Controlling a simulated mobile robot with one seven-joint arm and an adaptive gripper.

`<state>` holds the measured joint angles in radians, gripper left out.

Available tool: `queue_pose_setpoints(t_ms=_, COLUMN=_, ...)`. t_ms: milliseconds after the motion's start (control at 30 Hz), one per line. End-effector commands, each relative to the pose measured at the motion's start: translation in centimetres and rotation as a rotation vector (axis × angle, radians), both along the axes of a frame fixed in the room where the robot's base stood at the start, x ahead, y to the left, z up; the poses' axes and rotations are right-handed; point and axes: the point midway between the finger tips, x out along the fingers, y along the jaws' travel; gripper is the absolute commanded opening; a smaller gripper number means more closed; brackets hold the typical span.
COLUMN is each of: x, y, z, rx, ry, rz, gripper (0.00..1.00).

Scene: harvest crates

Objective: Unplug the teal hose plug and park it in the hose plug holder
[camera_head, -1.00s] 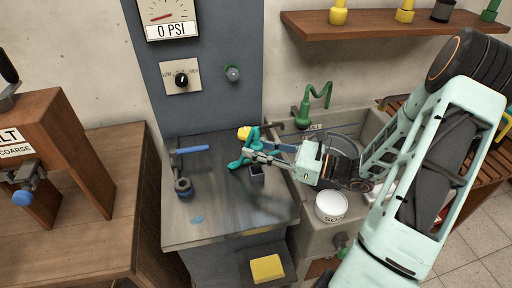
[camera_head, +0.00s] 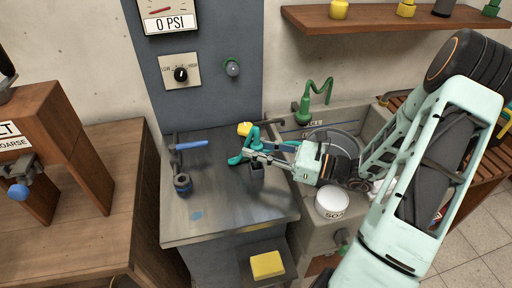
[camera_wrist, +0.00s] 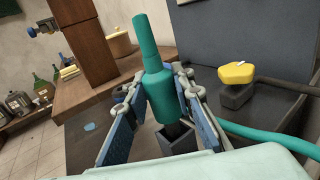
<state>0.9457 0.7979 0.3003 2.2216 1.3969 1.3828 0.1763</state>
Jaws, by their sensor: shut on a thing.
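The teal hose plug (camera_wrist: 160,85) stands nearly upright between my fingers in the wrist view. My gripper (camera_wrist: 165,100) is shut on it, with a blue-padded finger on each side. In the head view my gripper (camera_head: 256,155) is over the grey bench, holding the plug (camera_head: 254,136). The dark square hose plug holder (camera_wrist: 176,137) is directly below the plug, and it also shows in the head view (camera_head: 257,173). I cannot tell whether the plug's lower end is inside the holder or just above it. The teal hose (camera_wrist: 265,138) runs off to the right in the wrist view.
A yellow-topped dark block (camera_wrist: 238,80) is beyond the plug. A blue-handled valve (camera_head: 183,180) stands on the bench (camera_head: 225,215) to the left. The sink (camera_head: 365,125) and a white tub (camera_head: 332,203) are to the right. The bench front is clear.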

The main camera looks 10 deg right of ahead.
Motion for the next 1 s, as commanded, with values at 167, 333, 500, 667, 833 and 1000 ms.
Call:
queue_pose_setpoints(t_ms=167, x=0.0, y=0.0, z=-0.5, rx=0.0, ry=0.0, rz=0.0, gripper=0.0)
queue_pose_setpoints(t_ms=333, x=0.0, y=0.0, z=-1.0, rx=0.001, ry=0.001, rz=0.0, gripper=0.0)
queue_pose_setpoints(t_ms=500, x=0.0, y=0.0, z=-1.4, rx=0.001, ry=0.001, rz=0.0, gripper=0.0)
queue_pose_setpoints(t_ms=667, x=0.0, y=0.0, z=-1.8, rx=0.001, ry=0.001, rz=0.0, gripper=0.0)
queue_pose_setpoints(t_ms=833, x=0.0, y=0.0, z=-2.2, rx=0.001, ry=0.001, rz=0.0, gripper=0.0)
queue_pose_setpoints(t_ms=1000, x=0.0, y=0.0, z=-2.2, rx=0.0, ry=0.0, rz=0.0, gripper=0.34)
